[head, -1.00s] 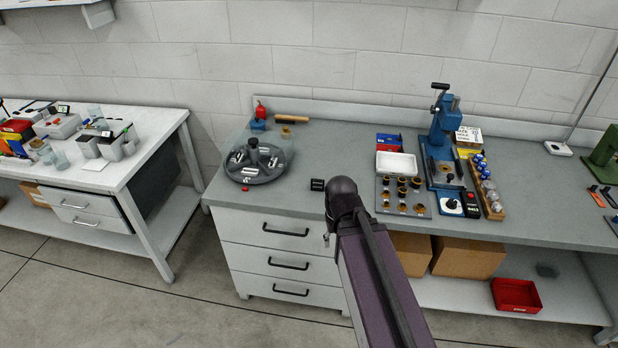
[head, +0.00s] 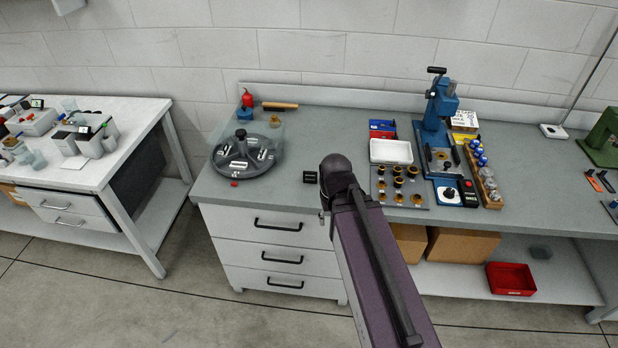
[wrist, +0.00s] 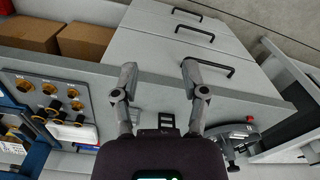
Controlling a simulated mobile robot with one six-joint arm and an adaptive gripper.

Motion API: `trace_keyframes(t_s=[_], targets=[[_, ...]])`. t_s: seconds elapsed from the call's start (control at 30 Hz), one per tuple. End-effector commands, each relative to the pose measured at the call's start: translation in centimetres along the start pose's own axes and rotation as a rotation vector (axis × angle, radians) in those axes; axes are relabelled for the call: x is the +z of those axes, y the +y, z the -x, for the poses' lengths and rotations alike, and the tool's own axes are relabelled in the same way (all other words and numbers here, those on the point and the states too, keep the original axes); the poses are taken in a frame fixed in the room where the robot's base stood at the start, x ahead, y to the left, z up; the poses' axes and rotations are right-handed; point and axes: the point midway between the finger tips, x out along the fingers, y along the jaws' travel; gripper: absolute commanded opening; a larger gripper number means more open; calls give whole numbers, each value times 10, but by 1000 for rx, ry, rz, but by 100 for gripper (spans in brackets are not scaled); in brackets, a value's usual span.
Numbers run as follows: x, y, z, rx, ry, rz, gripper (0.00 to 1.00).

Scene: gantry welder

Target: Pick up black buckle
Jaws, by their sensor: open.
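A small black piece (head: 310,177), which looks like the black buckle, lies on the grey bench top, right of the round carousel and just left of my arm's dark end. Its fine shape is too small to make out. In the wrist view a small black piece (wrist: 166,120) shows low between my fingers, partly cut off by the gripper body. My gripper (wrist: 158,68) is open and empty, its two fingers spread apart above the bench edge. In the head view the fingers are hidden behind my arm.
The dark round carousel (head: 247,158) holds several labelled parts. A plate with brass cups (head: 400,187), a white tray (head: 391,151) and a blue press (head: 437,125) stand to the right. The bench around the black piece is clear. Drawers (head: 275,258) lie below.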

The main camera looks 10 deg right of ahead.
Motion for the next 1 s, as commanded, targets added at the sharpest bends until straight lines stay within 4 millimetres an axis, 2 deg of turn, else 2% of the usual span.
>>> trace_keyframes(t_s=[0.33,0.37,0.5,0.57,0.67,0.77,0.87,1.0], targets=[[0,0,0,0,0,0,57],[0,0,0,0,0,0,60],[-4,0,0,0,0,-3,100],[-10,0,1,0,0,-8,100],[-28,0,2,0,0,-22,100],[-56,0,3,0,0,-48,100],[-93,-4,5,0,0,-78,100],[-153,-5,8,-1,0,-138,100]])
